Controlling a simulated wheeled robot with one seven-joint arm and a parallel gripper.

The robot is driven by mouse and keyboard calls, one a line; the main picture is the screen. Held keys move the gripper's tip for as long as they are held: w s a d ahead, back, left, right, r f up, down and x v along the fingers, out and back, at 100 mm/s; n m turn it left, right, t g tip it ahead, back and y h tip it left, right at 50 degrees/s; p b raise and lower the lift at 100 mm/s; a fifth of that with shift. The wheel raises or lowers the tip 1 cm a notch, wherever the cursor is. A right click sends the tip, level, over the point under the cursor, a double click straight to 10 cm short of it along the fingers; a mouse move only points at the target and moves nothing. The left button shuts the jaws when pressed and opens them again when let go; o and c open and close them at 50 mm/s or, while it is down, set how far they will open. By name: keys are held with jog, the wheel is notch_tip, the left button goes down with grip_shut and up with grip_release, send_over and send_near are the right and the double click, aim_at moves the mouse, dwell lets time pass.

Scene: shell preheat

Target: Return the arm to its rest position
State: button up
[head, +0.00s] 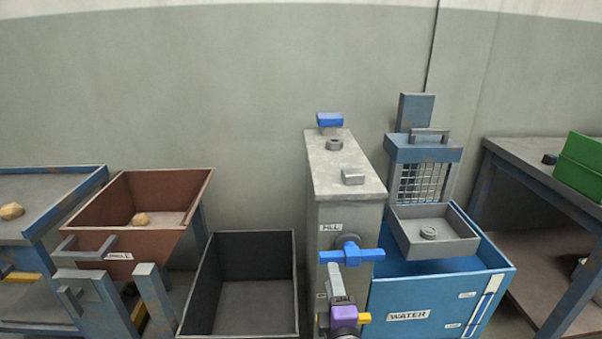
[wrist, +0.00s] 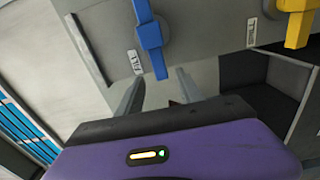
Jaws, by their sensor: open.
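My gripper (head: 335,272) is in front of the grey cabinet (head: 345,210) in the head view, just below a blue valve handle (head: 350,256) that lies level. In the wrist view my gripper (wrist: 160,80) is open, with its two grey fingers apart and nothing held between them. The tip of the blue handle (wrist: 151,38) shows near the gap between the fingertips; I cannot tell whether they touch. A yellow handle (head: 365,318) is partly hidden behind my purple wrist. It also shows in the wrist view (wrist: 297,25).
A blue water tank (head: 430,294) with a grey tray (head: 455,246) stands right of the cabinet. A dark open bin (head: 245,235) and a brown hopper (head: 160,178) stand left. A table (head: 520,158) with a green box (head: 582,165) is far right.

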jog(key=s+d+r+m+g, duration=0.1)
jog(key=s+d+m, duration=0.35)
jog(key=s, duration=1.15)
jog(key=s+d+m+g, duration=0.15)
jog(key=s+m, duration=0.55)
jog(key=s, duration=0.8)
jog(key=s+d+r+m+g, duration=0.1)
jog(key=s+d+m, duration=0.4)
jog(key=s, duration=1.1)
notch_tip(320, 180, up, 16)
jog(key=m+p, duration=0.1)
jog(key=p, duration=1.6)
jog(key=shift+s+a, duration=0.15)
jog(key=shift+a, duration=0.2)
